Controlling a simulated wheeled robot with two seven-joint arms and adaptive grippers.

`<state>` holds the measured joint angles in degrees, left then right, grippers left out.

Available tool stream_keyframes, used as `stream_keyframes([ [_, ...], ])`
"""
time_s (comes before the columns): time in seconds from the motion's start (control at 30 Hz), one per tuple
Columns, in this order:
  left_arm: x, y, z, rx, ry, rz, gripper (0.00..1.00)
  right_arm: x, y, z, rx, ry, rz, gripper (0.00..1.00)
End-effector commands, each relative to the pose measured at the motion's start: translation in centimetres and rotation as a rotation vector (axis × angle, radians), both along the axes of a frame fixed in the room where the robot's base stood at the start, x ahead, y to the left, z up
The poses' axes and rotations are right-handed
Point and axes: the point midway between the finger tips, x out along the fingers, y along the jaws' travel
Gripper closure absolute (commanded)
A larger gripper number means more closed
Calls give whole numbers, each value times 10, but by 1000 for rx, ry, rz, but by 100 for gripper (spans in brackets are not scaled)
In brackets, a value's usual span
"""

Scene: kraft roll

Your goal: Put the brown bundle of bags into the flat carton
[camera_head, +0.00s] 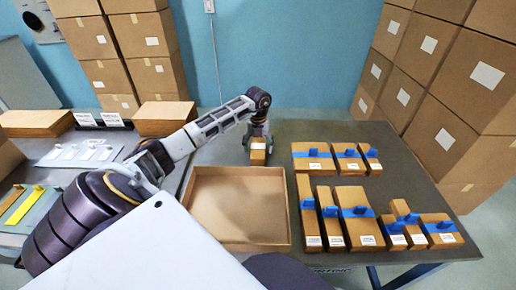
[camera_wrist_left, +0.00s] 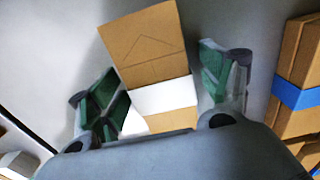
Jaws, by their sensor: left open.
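A brown bundle (camera_wrist_left: 152,60) with a white band stands on the grey table beyond the flat carton; it also shows small in the head view (camera_head: 258,152). My left gripper (camera_head: 258,138) is over this bundle. In the left wrist view the green fingers of the left gripper (camera_wrist_left: 160,88) are open, one on each side of the bundle, with gaps visible. The bundle's lower part is hidden by the gripper body there. The flat carton (camera_head: 240,205) is open-topped and empty, near the table's left side. My right gripper is not in view.
Several brown bundles with blue bands (camera_head: 354,210) stand right of the carton; one also shows at the right of the left wrist view (camera_wrist_left: 292,95). A side table (camera_head: 80,152) at left holds brown stacks and small tools. Stacked boxes (camera_head: 440,75) rise at right.

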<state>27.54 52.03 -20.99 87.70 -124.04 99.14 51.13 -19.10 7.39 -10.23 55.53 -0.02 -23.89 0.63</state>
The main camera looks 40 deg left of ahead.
Motion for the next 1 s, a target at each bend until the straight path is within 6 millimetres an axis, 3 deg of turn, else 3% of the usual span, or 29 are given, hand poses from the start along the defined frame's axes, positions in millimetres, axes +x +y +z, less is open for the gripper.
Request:
stream_keyframes([
  [0.07,0,0,0,0,0,0,21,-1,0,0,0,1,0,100],
  [0.5,0,0,1,0,0,0,78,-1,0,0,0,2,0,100],
  [0.77,0,0,2,1,-1,0,79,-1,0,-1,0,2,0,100],
  [1.0,1,0,17,0,-1,0,79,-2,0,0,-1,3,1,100],
])
